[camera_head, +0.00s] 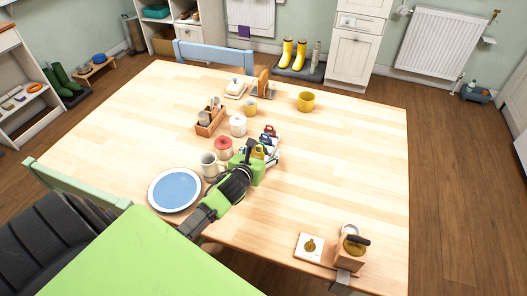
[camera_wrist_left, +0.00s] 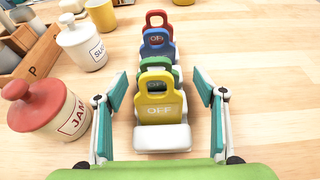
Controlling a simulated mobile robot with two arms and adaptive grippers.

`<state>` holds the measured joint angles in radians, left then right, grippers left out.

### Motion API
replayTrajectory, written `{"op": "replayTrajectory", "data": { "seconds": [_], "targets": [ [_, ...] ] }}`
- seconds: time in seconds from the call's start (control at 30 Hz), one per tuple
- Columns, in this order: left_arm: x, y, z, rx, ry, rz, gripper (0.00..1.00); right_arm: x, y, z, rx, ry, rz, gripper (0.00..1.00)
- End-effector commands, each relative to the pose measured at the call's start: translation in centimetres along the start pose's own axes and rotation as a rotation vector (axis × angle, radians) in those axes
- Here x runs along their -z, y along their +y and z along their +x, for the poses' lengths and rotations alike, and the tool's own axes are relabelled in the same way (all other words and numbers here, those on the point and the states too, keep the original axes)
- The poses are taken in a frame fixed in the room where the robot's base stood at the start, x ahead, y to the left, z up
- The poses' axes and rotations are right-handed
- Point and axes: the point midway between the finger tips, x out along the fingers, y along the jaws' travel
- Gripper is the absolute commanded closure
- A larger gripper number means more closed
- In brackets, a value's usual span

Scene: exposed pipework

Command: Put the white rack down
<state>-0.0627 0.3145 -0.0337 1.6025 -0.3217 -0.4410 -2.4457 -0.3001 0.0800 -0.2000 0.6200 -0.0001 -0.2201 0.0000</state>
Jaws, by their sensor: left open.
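The white rack (camera_wrist_left: 163,138) stands upright on the table and bears a row of tags: a yellow tag marked OFF in front, then green, blue and red ones. In the head view the white rack (camera_head: 274,153) is partly hidden by my left gripper (camera_head: 259,158). In the left wrist view my left gripper (camera_wrist_left: 160,88) is open, one finger on each side of the rack's near end, with a gap on both sides. The rack's underside is hidden. My right gripper is not in view.
A red-lidded jam jar (camera_wrist_left: 45,107), a sugar jar (camera_wrist_left: 80,45) and a wooden caddy (camera_head: 210,120) stand left of the rack. A mug (camera_head: 209,166) and a blue plate (camera_head: 175,189) are nearer. The table right of the rack (camera_head: 345,160) is clear.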

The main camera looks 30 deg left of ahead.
Motion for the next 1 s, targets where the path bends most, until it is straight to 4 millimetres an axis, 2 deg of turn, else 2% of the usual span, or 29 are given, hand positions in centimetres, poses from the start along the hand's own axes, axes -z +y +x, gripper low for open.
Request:
{"op": "replayTrajectory", "data": {
  "seconds": [0.13,0.43,0.6,0.63,1.0],
  "targets": [
    [0.0,0.0,1.6,0.0,0.0,0.0,0.36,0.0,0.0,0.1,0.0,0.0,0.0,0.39],
    [0.1,0.0,2.0,0.0,0.001,0.001,0.36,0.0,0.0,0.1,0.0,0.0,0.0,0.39],
    [0.0,0.0,2.0,0.0,0.001,0.001,0.8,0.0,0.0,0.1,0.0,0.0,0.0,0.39],
    [0.0,0.0,2.0,0.0,0.001,0.001,0.86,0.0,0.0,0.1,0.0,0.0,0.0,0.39],
    [-0.5,0.0,1.9,0.001,-0.004,0.003,0.86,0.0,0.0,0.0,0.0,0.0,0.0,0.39]
  ]
}}
